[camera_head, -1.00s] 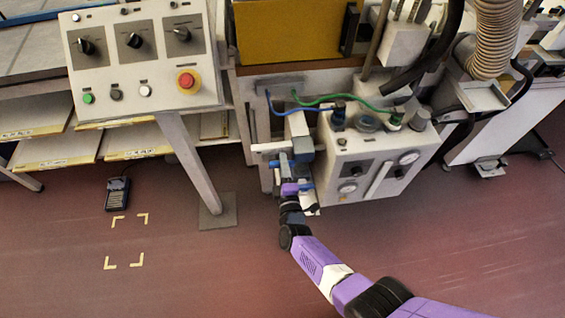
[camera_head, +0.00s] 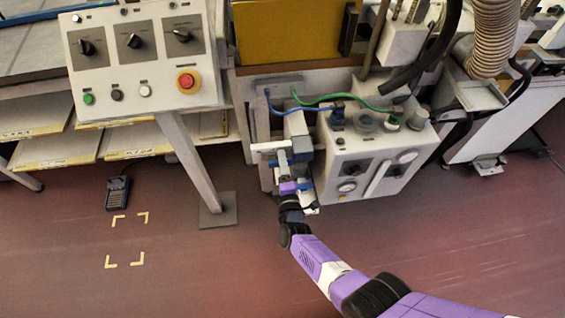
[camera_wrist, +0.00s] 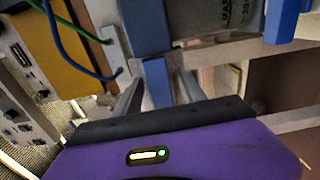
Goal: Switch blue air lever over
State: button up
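The blue air lever (camera_wrist: 156,84) shows in the wrist view as a short upright blue bar below a blue-and-grey valve body (camera_wrist: 205,18). My gripper (camera_wrist: 158,90) has its two grey fingers apart, one on each side of the lever. Narrow gaps seem to show beside the bar; contact cannot be made out. In the head view my gripper (camera_head: 284,166) is at the valve assembly, left of the grey air unit (camera_head: 372,160). There the lever is mostly hidden by my gripper.
Blue (camera_head: 300,111) and green (camera_head: 335,98) hoses run above the air unit. A control panel (camera_head: 140,60) with knobs and a red emergency button stands to the left on a leg (camera_head: 190,165). A handheld device (camera_head: 118,193) lies on the open floor.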

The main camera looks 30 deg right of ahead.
jog(key=p+v, duration=0.2)
jog(key=v, duration=0.6)
jog(key=shift+w, duration=0.1)
dwell(0.6)
